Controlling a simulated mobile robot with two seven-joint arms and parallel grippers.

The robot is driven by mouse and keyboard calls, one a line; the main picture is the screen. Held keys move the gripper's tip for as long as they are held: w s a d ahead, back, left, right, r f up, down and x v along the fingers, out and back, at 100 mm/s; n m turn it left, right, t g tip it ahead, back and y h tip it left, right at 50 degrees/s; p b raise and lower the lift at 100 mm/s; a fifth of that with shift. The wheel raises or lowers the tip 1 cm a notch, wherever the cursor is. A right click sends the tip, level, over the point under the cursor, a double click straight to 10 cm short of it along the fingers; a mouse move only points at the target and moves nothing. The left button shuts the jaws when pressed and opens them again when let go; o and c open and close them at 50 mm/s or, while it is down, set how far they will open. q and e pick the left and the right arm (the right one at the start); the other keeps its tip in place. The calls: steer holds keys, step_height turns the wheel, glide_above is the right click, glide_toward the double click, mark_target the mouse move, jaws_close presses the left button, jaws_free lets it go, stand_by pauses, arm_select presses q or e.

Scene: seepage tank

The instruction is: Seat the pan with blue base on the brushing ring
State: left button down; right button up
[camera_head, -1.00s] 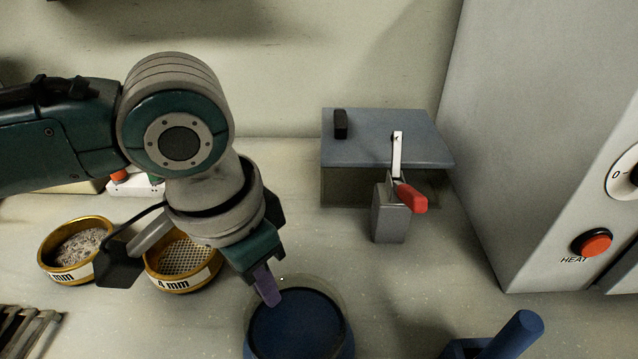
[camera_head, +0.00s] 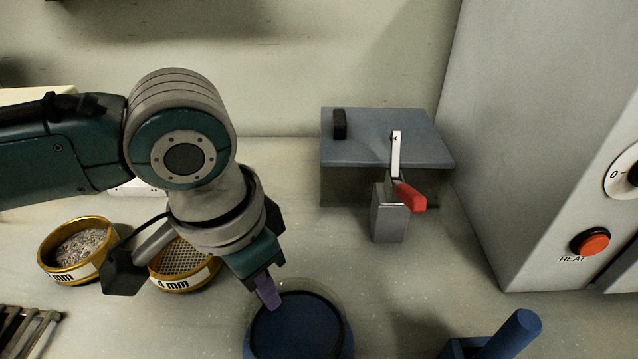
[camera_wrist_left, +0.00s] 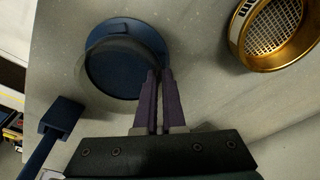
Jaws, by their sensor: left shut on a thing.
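The pan with blue base (camera_head: 300,330) is at the bottom middle of the head view, cut off by the lower edge. It has a clear wall and a dark blue floor. My left gripper (camera_head: 272,303) is shut on its rim at the upper left. In the left wrist view the purple fingers (camera_wrist_left: 160,76) close on the edge of the pan (camera_wrist_left: 112,75). A blue round rim (camera_wrist_left: 145,27), likely the brushing ring, shows behind the pan there, slightly offset from it. I cannot tell whether they touch. My right gripper is not in view.
Two brass sieves stand left, one holding grey grains (camera_head: 80,250), one with bare mesh (camera_head: 183,258). A blue piece with a thick handle (camera_head: 515,335) is bottom right. A lidded tank (camera_head: 385,140) with a red-handled clamp (camera_head: 410,198) stands behind. A grey cabinet (camera_head: 540,150) bounds the right.

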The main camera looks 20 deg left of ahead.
arm_select(q)
steer(key=shift+f+b, duration=0.3)
steer(key=shift+f, duration=0.25)
steer(key=c, duration=0.9)
jaws_free()
steer(key=r, duration=0.3)
steer(key=s+r+p, duration=0.1)
steer(key=r, duration=0.2)
steer(key=r+p, duration=0.1)
steer(key=r, duration=0.3)
steer(key=shift+s+a, duration=0.15)
steer(key=shift+a, duration=0.25)
steer(key=shift+d, duration=0.1)
